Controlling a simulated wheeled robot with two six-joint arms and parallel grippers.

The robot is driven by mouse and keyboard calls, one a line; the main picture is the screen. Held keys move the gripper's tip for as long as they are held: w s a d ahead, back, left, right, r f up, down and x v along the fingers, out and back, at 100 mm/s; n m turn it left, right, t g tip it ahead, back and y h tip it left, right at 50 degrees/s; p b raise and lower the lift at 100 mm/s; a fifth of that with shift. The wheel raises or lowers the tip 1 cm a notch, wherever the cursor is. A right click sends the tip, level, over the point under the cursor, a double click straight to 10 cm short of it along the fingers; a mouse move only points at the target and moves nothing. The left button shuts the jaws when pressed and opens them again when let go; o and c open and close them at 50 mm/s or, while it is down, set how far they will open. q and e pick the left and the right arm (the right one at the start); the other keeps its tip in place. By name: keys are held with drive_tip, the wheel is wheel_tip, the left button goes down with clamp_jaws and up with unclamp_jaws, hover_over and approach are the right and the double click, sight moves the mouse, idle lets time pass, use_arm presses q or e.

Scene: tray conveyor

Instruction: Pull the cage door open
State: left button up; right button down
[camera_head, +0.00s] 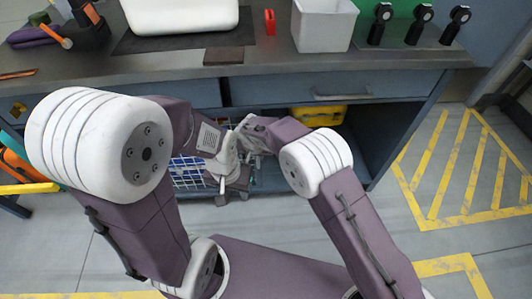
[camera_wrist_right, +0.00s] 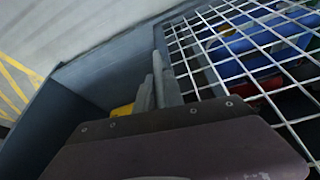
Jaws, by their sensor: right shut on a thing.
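The cage door (camera_wrist_right: 235,60) is a white wire mesh in the right wrist view, with blue, green and red things behind it. In the head view the mesh (camera_head: 187,171) shows low under the counter, partly hidden by my left arm. My right gripper (camera_wrist_right: 157,75) is shut at the mesh's left edge, apparently on the door; the exact contact is hidden. In the head view my right gripper (camera_head: 243,133) is mostly hidden among the arm links. My left gripper (camera_head: 223,184) hangs lower, in front of the cage, and its jaws are too small to read.
The counter (camera_head: 270,67) overhangs the cage and carries a white bin (camera_head: 323,27) and several black-handled tools. A yellow case (camera_head: 318,115) sits in the bay to the right. The floor (camera_head: 385,225) in front on the right is clear.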

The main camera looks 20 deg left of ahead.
use_arm(q)
drive_tip(key=shift+a, duration=0.15)
use_arm(e)
drive_tip(key=shift+s+a, duration=0.15)
drive_tip(key=shift+a, duration=0.25)
drive_tip(key=c, duration=1.5)
unclamp_jaws()
drive_tip(key=shift+o, duration=0.2)
